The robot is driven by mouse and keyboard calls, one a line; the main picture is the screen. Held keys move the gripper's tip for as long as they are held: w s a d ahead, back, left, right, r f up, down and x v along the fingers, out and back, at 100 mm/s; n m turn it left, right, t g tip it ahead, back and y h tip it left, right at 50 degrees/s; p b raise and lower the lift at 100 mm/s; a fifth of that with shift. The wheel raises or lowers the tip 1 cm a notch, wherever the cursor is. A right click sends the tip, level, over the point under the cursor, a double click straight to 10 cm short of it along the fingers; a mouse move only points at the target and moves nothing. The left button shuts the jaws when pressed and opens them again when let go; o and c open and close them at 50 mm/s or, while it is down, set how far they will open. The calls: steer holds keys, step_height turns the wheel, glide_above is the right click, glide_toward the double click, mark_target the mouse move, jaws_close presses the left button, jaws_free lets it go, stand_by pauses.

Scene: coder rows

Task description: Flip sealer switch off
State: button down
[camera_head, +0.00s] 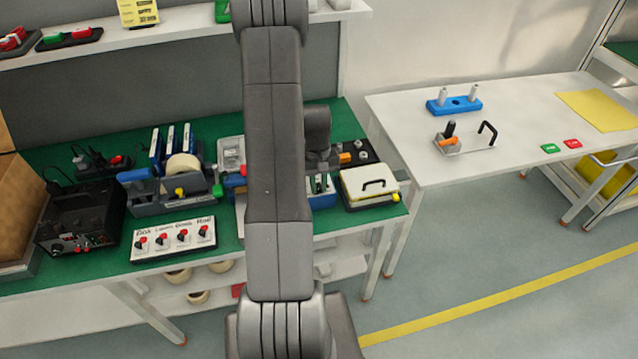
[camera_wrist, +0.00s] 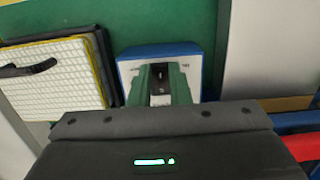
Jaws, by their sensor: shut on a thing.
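A blue box with a white top (camera_wrist: 130,68) stands on the green bench in the wrist view; dark print on it is too small to read. It also shows in the head view (camera_head: 322,200), partly behind my arm. My gripper (camera_wrist: 161,85) is over this box, its green fingers close together on a small part at its middle. The fingers hide most of that part, so I cannot tell its position. A white switch panel (camera_head: 173,239) with several red-and-black knobs stands at the bench's front left.
A white-topped case with a black handle (camera_head: 369,185) stands close right of the blue box. A grey tape machine (camera_head: 170,188) and a black device (camera_head: 80,220) stand on the left. My arm hides the bench's middle. A white table (camera_head: 510,125) stands on the right.

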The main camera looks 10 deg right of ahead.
steer(key=shift+w+r+g, duration=0.1)
steer(key=shift+w+g, duration=0.15)
steer(key=shift+g, duration=0.55)
steer(key=c, duration=1.3)
jaws_free()
steer(key=shift+c, duration=0.2)
steer(key=b+v, duration=0.1)
steer(key=v, duration=1.2)
steer(key=shift+r, duration=0.35)
steer(key=p+x, duration=0.1)
steer(key=x, duration=1.3)
steer(key=shift+p, duration=0.3)
